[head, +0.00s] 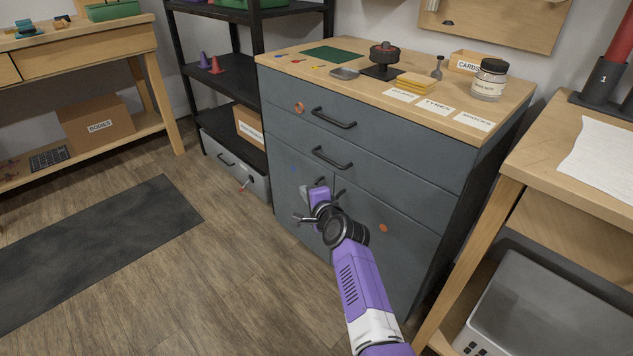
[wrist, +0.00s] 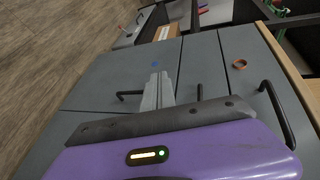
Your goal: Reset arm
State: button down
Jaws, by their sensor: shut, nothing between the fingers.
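My purple arm reaches from the bottom of the head view toward the grey cabinet (head: 400,205). My gripper (head: 305,190) is in front of the cabinet's lower doors, near their handles. In the wrist view my gripper (wrist: 158,82) shows its pale fingers together, with nothing between them. The cabinet front (wrist: 205,60) fills much of that view. The cabinet's two drawers and lower doors look closed. Whether the gripper touches the cabinet cannot be told.
The wooden cabinet top holds a jar (head: 489,80), yellow blocks (head: 416,85) and labelled cards. Black shelving (head: 225,75) stands to the left. A wooden table (head: 545,150) with paper stands at the right. The floor (head: 190,270) is open around a dark mat (head: 95,250).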

jog(key=shift+s+a+r, duration=0.2)
jog(key=shift+s+a, duration=0.2)
jog(key=shift+a, duration=0.1)
jog(key=d+r+n+t+h, duration=0.1)
jog(key=d+r+n+t, duration=0.3)
jog(key=r, duration=0.3)
jog(key=s+d+f+n+t+h, duration=0.1)
jog(key=s+d+f+n, duration=0.15)
jog(key=s+d, duration=0.45)
jog(key=s+d+f+n+h, duration=0.1)
jog(key=s+d+n, duration=0.2)
jog(key=s, duration=0.8)
jog(key=s+d+r+n+g+h, duration=0.1)
jog(key=s+d+r+n+g, duration=0.15)
jog(key=s, duration=2.05)
jog(key=s+d+r+n+g, duration=0.1)
jog(key=s+n, duration=0.2)
jog(key=s, duration=1.9)
notch_tip(320, 180, up, 24)
jog(key=p, duration=2.4)
jog(key=shift+s+d+p, duration=0.2)
jog(key=shift+s+p, duration=0.1)
jog(key=shift+p, duration=0.1)
